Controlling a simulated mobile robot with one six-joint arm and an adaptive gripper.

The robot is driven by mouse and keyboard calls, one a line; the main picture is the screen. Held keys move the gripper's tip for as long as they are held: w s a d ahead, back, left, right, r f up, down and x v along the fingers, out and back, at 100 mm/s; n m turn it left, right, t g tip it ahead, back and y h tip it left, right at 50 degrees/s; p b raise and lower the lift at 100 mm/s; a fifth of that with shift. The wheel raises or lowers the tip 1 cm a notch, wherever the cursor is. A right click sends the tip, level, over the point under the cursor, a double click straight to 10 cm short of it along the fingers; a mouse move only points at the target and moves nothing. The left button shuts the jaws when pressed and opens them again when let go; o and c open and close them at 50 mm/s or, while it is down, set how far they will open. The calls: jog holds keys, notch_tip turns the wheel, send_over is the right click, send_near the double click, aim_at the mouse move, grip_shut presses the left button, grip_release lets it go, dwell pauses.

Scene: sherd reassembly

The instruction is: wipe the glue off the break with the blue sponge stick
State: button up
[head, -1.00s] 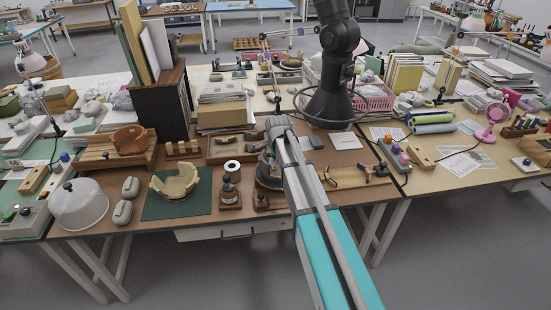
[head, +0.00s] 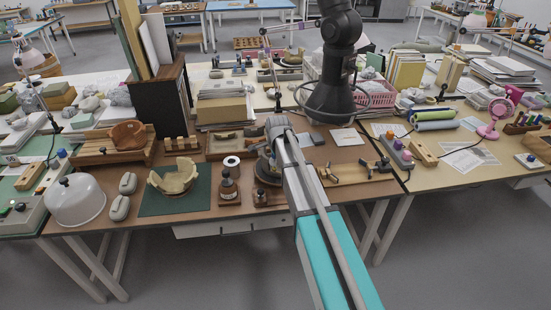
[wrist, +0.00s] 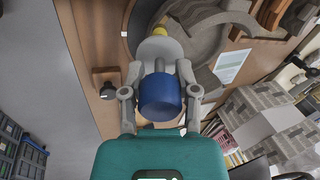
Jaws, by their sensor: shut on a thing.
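In the wrist view my gripper (wrist: 160,92) is shut on a blue cylindrical piece, the blue sponge stick (wrist: 160,100) as far as I can tell. In the head view my gripper is largely hidden near the round stand (head: 268,170) on the brown table. A cream broken bowl (head: 173,178) with a jagged rim sits on a green mat (head: 150,205), left of my arm. I cannot make out any glue.
A small bottle on a wooden block (head: 228,187) stands between the mat and the stand. A white dome (head: 76,202) and two grey rounded pieces (head: 122,200) are at the left.

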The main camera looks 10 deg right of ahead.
jog(key=shift+w+f+b, duration=0.15)
jog(key=shift+f+b, duration=0.4)
jog(key=shift+f, duration=0.15)
jog(key=shift+s+d, duration=0.3)
jog(key=shift+d, duration=2.8)
jog(key=w+p+v, duration=0.1)
jog(key=p+v, duration=0.7)
jog(key=shift+r, duration=0.2)
jog(key=shift+r, duration=0.2)
